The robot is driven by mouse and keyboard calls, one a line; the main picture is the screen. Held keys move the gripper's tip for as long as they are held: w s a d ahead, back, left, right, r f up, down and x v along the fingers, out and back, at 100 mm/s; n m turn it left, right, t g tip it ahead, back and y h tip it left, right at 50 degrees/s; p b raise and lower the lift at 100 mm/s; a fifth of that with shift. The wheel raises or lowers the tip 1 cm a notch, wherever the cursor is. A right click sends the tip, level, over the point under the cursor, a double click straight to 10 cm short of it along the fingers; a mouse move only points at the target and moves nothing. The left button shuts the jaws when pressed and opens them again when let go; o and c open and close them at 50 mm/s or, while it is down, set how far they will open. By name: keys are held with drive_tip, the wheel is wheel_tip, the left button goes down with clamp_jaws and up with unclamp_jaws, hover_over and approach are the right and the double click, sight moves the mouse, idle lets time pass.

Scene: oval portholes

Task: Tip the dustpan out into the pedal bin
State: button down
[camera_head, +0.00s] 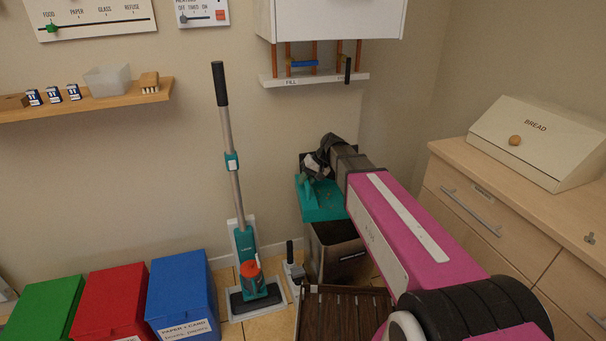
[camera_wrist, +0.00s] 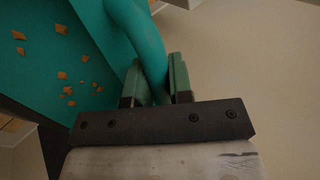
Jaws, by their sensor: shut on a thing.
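The teal dustpan (camera_head: 322,205) is above the pedal bin (camera_head: 338,252), beside the back wall. My gripper (camera_head: 318,168) is shut on the dustpan's curved handle, which shows between the fingers (camera_wrist: 155,85) in the wrist view. The pan (camera_wrist: 40,50) still carries several small orange-brown crumbs (camera_wrist: 62,30) in that view. The bin is a grey-brown box with a dark label on its front. Its opening is largely hidden by the dustpan, and a dark panel behind the pan may be its lid. I cannot tell how far the pan is tilted.
A slatted brown crate or mat (camera_head: 342,315) lies in front of the bin. A black-handled lever (camera_head: 291,257) and a teal floor sweeper (camera_head: 245,250) stand left. A white cabinet with a shelf (camera_head: 315,80) hangs above. Wooden drawers (camera_head: 480,215) stand right.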

drive_tip(key=shift+w+a+r, duration=0.1)
drive_tip(key=shift+w+a, duration=0.15)
drive_tip(key=shift+a, duration=0.45)
drive_tip(key=shift+r, duration=0.1)
drive_tip(key=w+d+r+g+y, duration=0.1)
drive_tip(key=w+d+r+y, duration=0.1)
drive_tip(key=d+r+y, duration=0.5)
drive_tip(key=shift+w+d+r+g, duration=0.25)
drive_tip(key=shift+d+r+g, duration=0.25)
drive_tip(key=shift+d, duration=1)
drive_tip(key=shift+r, duration=0.1)
